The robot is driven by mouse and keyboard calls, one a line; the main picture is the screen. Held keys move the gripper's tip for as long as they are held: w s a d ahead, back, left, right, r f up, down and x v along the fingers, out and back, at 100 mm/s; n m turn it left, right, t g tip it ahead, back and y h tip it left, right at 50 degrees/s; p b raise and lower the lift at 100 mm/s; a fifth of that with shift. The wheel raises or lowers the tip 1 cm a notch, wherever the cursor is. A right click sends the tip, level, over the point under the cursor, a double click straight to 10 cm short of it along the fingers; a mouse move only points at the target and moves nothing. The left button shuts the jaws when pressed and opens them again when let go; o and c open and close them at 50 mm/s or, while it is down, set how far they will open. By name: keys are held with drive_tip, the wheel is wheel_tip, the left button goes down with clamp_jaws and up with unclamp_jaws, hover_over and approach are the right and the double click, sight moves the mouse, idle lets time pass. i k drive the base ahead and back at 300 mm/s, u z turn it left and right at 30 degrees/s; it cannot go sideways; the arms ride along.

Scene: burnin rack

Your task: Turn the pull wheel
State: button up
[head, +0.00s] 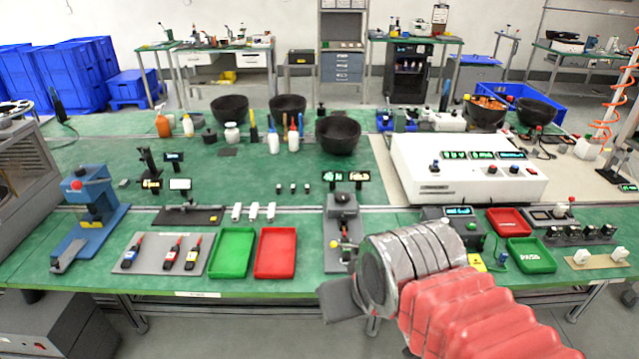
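A grey upright test stand (342,207) stands at the front middle of the green bench, with a dark round part at its top and a small yellow and red part near its base. I cannot tell for sure which part is the pull wheel; it may be on this stand. My gripper (338,300) comes in from the lower right, behind a silver wrist and red bellows. Its dark grey fingers point left, below the stand and in front of the bench edge in the picture. It appears apart from the stand. The finger gap is not clear, and nothing is visibly held.
Left of the stand lie a red tray (276,253), a green tray (232,253) and a grey board with several coloured tools (163,253). A blue press (93,205) stands further left. A white instrument box (468,168) stands behind to the right. Black bowls (338,134) stand further back.

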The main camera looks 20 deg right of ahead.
sight(341, 197)
drive_tip(key=u, duration=0.35)
drive_tip(key=i, duration=1.15)
drive_tip(key=u, duration=0.1)
